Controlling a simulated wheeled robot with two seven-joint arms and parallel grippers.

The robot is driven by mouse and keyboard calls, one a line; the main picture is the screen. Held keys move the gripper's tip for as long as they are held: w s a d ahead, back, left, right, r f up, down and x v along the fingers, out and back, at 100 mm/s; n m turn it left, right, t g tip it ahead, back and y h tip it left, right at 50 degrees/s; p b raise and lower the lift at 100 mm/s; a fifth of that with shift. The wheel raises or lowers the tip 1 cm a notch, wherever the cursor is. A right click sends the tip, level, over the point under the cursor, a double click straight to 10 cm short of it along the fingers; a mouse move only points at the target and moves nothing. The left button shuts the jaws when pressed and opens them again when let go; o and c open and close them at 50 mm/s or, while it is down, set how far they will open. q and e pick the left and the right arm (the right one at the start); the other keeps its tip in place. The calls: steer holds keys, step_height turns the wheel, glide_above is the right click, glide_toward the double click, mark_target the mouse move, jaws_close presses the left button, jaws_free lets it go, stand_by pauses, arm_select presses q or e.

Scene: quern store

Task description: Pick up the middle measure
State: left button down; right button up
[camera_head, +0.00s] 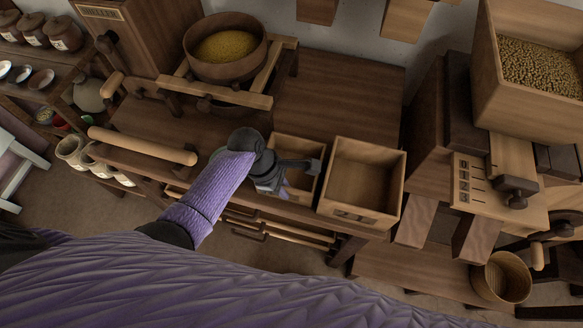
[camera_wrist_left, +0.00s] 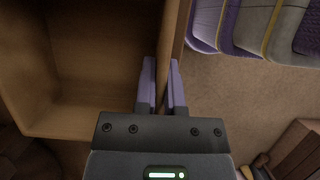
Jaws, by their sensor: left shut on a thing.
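The middle measure (camera_head: 297,148) is an open square wooden box on the dark bench, just left of a larger open wooden box (camera_head: 362,178). My left gripper (camera_head: 283,190) reaches over its near left side and hides part of it. In the left wrist view, the purple fingers of my left gripper (camera_wrist_left: 163,85) stand on both sides of a thin wooden wall of the measure (camera_wrist_left: 95,45), shut on it. The measure's inside looks empty where it shows. I cannot tell whether it is clear of the bench. My right gripper is not in view.
A round sieve of yellow grain (camera_head: 226,48) sits on a wooden frame at the back left. A wooden hopper of grain (camera_head: 540,70) stands at the right. A round wooden tub (camera_head: 501,278) is at the lower right. The bench top (camera_head: 335,95) behind the boxes is clear.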

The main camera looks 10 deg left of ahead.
arm_select(q)
steer(key=shift+r, duration=0.1)
stand_by(0.3)
steer(key=w+d+r+m+g+y+p, duration=0.1)
steer(key=w+d+r+m+g+p, duration=0.15)
steer(key=r+m, duration=0.7)
steer(key=w+d+r+m+g+y+p, duration=0.1)
steer(key=r+m+p, duration=0.15)
steer(key=r, duration=1.35)
steer(key=s+a+r+m+y+b, duration=0.2)
steer(key=a+m, duration=0.3)
steer(key=a, duration=0.3)
steer(key=shift+s+a+r+m+g, duration=0.2)
steer(key=shift+s+r+m+g, duration=0.15)
steer(key=shift+r+g, duration=0.15)
steer(key=shift+d, duration=0.15)
